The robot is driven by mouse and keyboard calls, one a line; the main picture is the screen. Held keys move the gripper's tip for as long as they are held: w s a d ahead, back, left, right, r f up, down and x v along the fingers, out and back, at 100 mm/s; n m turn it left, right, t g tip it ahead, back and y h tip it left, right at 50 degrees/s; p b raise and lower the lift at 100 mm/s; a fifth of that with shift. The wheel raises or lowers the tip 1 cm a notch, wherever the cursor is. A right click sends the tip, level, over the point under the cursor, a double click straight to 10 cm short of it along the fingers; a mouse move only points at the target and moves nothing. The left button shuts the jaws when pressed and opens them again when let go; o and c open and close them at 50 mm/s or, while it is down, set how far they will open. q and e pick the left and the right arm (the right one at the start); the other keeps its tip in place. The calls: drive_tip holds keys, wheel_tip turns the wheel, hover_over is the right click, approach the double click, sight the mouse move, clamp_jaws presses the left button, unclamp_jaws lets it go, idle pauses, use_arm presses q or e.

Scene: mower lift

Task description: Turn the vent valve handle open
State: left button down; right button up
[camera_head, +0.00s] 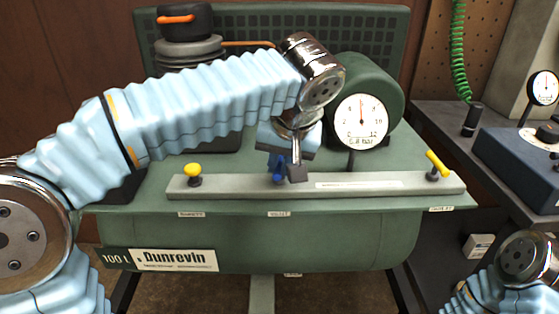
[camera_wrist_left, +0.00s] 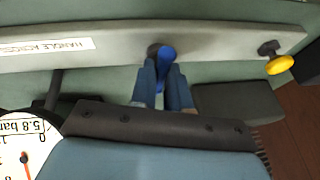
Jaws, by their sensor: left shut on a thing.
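A grey valve bar (camera_head: 340,184) runs along the front of the green compressor. A blue handle (camera_wrist_left: 167,53) stands at its middle, above a small label too blurred to read surely. My left gripper (camera_head: 286,172) reaches down from behind and is shut on this blue handle. In the left wrist view, the fingers (camera_wrist_left: 162,88) sit on either side of it, and the handle points from the bar toward the gripper. In the head view, the fingers hide much of the handle. My right gripper is out of view; only part of that arm shows at the lower right.
A yellow knob (camera_head: 193,171) stands at the bar's left end and a slanted yellow lever (camera_head: 437,163) at its right end. A round gauge (camera_head: 361,121) reading 5.8 bar stands close right of my left gripper. A bench with a blue device (camera_head: 520,160) is at right.

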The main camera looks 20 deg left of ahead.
use_arm(q)
drive_tip(key=shift+n, duration=0.6)
drive_tip(key=c, duration=1.1)
unclamp_jaws()
drive_tip(key=shift+r, duration=0.1)
drive_tip(key=shift+d+v, duration=0.1)
drive_tip(key=shift+v, duration=3.3)
drive_tip(key=shift+d+v, duration=0.15)
drive_tip(key=shift+v, duration=3.25)
drive_tip(key=shift+w, duration=0.2)
